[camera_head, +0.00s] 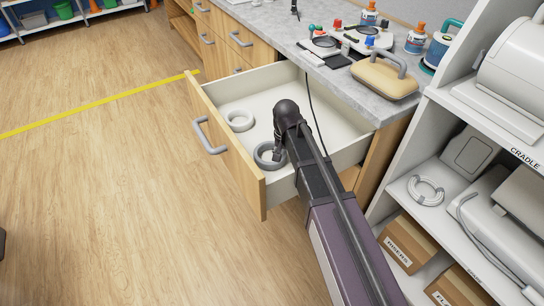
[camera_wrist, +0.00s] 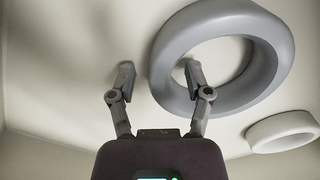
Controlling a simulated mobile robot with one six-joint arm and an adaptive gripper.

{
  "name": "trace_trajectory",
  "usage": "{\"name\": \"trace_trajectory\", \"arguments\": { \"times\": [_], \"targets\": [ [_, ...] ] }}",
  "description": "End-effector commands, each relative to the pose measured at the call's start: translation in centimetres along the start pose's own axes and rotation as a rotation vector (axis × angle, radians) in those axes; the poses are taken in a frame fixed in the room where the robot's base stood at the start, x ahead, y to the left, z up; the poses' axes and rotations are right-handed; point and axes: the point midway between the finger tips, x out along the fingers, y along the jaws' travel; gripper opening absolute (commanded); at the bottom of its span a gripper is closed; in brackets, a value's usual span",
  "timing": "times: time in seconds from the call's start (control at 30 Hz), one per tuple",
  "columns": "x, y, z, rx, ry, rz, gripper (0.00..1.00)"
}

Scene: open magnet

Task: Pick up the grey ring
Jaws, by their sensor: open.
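The grey ring (camera_head: 260,163) lies flat in the open drawer (camera_head: 192,93), near its front right corner. In the wrist view the grey ring (camera_wrist: 272,60) is large, at upper right. My gripper (camera_head: 278,153) is over the drawer at the ring and partly covers it. In the wrist view my gripper (camera_wrist: 159,76) is open, with nothing held. Its right finger shows over the ring's hole and its left finger outside the ring, with the ring's left side between them. I cannot tell how deep the fingertips reach.
A white ring (camera_head: 240,130) lies farther left in the drawer; it also shows in the wrist view (camera_wrist: 284,144). Drawer walls surround my gripper. The countertop (camera_head: 345,90) holds a beige handled case (camera_head: 383,80) and bottles. Shelves (camera_head: 398,190) stand at right. The floor at left is clear.

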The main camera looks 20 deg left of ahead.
Motion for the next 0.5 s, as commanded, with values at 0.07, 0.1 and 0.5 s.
{"name": "trace_trajectory", "arguments": {
  "times": [0.07, 0.1, 0.5],
  "targets": [
    [0.0, 0.01, -0.01, 0.0, 0.0, 0.0, 0.64],
    [0.0, 0.01, 0.0, 0.0, 0.0, 0.0, 0.64],
    [0.0, 0.02, -0.01, 0.0, 0.0, 0.0, 0.0]
  ]
}}
